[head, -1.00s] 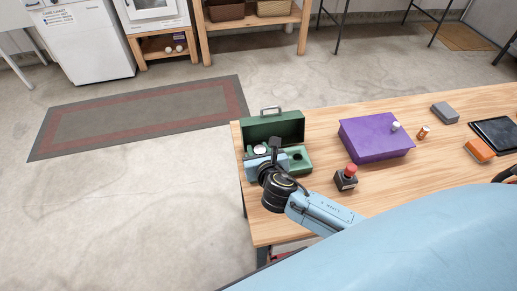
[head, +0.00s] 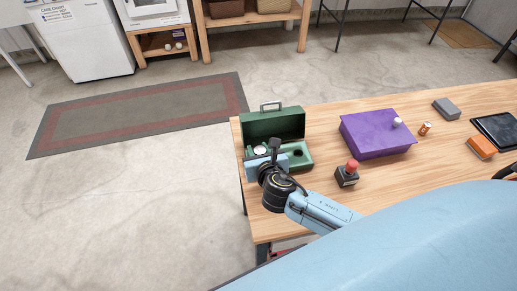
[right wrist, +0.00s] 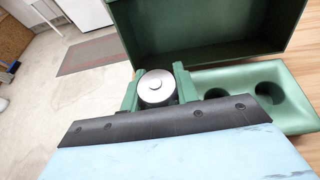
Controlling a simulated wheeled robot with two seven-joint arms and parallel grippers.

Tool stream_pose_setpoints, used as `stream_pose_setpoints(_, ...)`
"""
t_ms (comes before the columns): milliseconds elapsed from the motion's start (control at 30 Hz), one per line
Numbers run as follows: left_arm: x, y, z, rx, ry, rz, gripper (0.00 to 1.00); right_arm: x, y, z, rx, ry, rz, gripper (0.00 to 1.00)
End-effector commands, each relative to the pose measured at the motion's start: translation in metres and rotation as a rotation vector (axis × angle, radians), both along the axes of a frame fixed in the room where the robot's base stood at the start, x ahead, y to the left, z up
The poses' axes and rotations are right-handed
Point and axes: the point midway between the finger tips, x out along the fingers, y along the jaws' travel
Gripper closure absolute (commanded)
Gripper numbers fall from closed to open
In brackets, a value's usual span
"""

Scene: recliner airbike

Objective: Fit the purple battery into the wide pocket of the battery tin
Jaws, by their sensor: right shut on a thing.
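How deep the battery sits in the wide pocket cannot be told. My left gripper is not in view.
Right of the tin are a black block with a red knob (head: 347,174) and a purple box (head: 372,139) with a small white piece on it. An orange-and-white cylinder (head: 425,128), a grey block (head: 446,109), an orange block (head: 481,147) and a tablet (head: 496,130) lie farther right.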

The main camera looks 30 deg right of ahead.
Motion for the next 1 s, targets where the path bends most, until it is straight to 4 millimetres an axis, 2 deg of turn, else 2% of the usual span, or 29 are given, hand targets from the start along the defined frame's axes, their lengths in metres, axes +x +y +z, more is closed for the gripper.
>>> stream_pose_setpoints(233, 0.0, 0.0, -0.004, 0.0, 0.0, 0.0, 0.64, 0.0, 0.0, -0.006, 0.0, -0.002, 0.001, 0.95)
stream_pose_setpoints(267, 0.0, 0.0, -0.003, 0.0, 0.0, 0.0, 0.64, 0.0, 0.0, -0.006, 0.0, -0.002, 0.001, 0.66)
stream_pose_setpoints(433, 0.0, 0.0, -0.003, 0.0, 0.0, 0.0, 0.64, 0.0, 0.0, -0.006, 0.0, 0.0, -0.001, 0.44)
stream_pose_setpoints(767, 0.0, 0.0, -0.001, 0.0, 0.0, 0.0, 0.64, -0.007, 0.0, -0.005, -0.001, 0.004, -0.001, 0.44)
stream_pose_setpoints(867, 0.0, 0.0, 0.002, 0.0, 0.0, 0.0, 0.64, -0.02, 0.004, 0.002, 0.0, 0.004, 0.0, 0.44)
stream_pose_setpoints(1000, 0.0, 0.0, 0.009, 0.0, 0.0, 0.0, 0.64, -0.048, 0.009, 0.014, 0.0, 0.003, 0.001, 0.44)
